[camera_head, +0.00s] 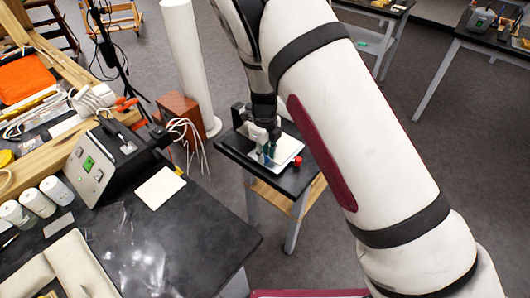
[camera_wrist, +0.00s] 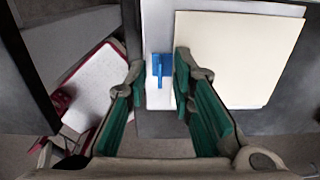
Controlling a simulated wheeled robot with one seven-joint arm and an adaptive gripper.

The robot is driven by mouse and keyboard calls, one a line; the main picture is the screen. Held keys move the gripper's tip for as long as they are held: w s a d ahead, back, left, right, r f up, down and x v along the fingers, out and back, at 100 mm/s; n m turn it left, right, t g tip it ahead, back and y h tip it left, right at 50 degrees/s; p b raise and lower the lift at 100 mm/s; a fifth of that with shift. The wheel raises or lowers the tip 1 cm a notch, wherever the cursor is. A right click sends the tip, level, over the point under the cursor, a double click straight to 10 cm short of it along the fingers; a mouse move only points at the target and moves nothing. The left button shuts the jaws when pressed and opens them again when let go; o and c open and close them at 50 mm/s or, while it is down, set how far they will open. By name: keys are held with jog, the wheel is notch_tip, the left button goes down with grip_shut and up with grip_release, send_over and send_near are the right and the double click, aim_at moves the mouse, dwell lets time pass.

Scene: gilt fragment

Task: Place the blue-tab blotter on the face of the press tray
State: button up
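In the wrist view a blue tab (camera_wrist: 161,68) stands on a narrow white strip, between the fingertips of my gripper (camera_wrist: 158,80). The fingers have green pads, are apart, and show a gap on the tab's left side. A cream sheet (camera_wrist: 240,58) lies just right of the tab, over a paler grey-white surface. In the head view my gripper (camera_head: 264,152) points down over a pale, flat, tray-like piece (camera_head: 287,150) on a small dark table. My gripper hides part of that piece. I cannot tell which surface is the tray's face.
The small dark table (camera_head: 236,146) has a red knob (camera_head: 298,161) at its right. A black bench (camera_head: 190,230) at left bears a control box (camera_head: 100,165), a cream sheet (camera_head: 160,187) and several white jars. A white column (camera_head: 187,60) and brown box (camera_head: 178,115) stand behind.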

jog(key=s+d+r+n+y+b, duration=0.1)
jog(key=s+d+r+n, duration=0.15)
jog(key=r, duration=0.85)
jog(key=s+d+r+n+y, duration=0.15)
jog(key=d+r+n, duration=0.25)
jog(key=r, duration=0.8)
jog(key=s+d+r+n+t, duration=0.2)
jog(key=s+d+r+n, duration=0.2)
jog(key=s+n, duration=0.2)
jog(key=s+d+r+n+t+h, duration=0.1)
jog(key=s+d+r+n, duration=0.3)
jog(key=s, duration=0.5)
jog(key=s+d+r+n+t+h, duration=0.1)
jog(key=s+d+r+n+t, duration=0.1)
jog(key=s+d+r+n, duration=0.2)
jog(key=s+d+n, duration=0.1)
jog(key=s+n, duration=0.2)
jog(key=n, duration=0.2)
jog(key=shift+s+d+r+t, duration=0.15)
jog(key=shift+s+d+t, duration=0.1)
jog(key=shift+s+t, duration=0.05)
jog(key=shift+h, duration=0.25)
